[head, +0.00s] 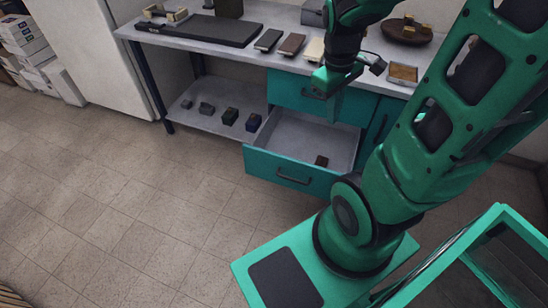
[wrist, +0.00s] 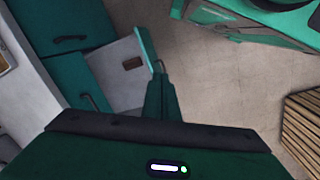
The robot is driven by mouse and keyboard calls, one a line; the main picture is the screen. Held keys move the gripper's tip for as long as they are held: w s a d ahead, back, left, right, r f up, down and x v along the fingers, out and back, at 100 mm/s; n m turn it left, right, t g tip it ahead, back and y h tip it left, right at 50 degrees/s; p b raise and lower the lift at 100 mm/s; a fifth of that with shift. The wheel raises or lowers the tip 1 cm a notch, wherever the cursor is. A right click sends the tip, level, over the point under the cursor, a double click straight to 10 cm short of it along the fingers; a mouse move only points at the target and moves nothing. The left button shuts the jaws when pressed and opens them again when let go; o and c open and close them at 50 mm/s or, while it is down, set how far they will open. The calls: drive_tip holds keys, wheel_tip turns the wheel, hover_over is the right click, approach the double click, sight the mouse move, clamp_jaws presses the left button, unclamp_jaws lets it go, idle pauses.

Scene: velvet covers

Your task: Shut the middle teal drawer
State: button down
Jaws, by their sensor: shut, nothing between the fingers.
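The middle teal drawer (head: 262,163) is pulled well out of the bench, below a closed teal drawer (head: 292,90). Its front has a dark bar handle (head: 293,180), and its grey inside holds a small dark brown block (head: 321,161). In the wrist view the drawer front (wrist: 148,46) shows edge-on, with the block (wrist: 132,63) inside. My gripper (head: 335,116) is shut and empty, pointing down above the open drawer in the head view. In the wrist view its fingers (wrist: 160,82) show close to the drawer front; I cannot tell whether they touch it.
The grey bench top (head: 225,56) carries a black slab, several small cases and a round brown tray (head: 406,31). A low shelf (head: 206,118) on the left holds several small blocks. A teal door (head: 376,122) is right of the drawer. The tiled floor (head: 130,200) in front is clear.

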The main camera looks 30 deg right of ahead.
drive_tip(key=w+a+f+n+h, duration=0.1)
drive_tip(key=w+a+f+n, duration=0.2)
drive_tip(key=w+f+n, duration=0.8)
drive_tip(key=n+t, duration=0.2)
drive_tip(key=n, duration=1)
approach(276, 156)
drive_tip(key=s+a+r, duration=0.3)
drive_tip(key=s+a, duration=0.1)
drive_tip(key=shift+n, duration=0.3)
drive_tip(key=shift+w+d+f, duration=0.65)
drive_tip(key=shift+d+f, duration=0.15)
drive_tip(key=shift+f, duration=0.9)
drive_tip(key=shift+w+d+f, duration=0.6)
drive_tip(key=shift+d+f, duration=0.2)
drive_tip(key=shift+f, duration=0.9)
drive_tip(key=shift+w+d+f, duration=0.65)
drive_tip(key=shift+d+f, duration=0.15)
drive_tip(key=shift+f, duration=0.9)
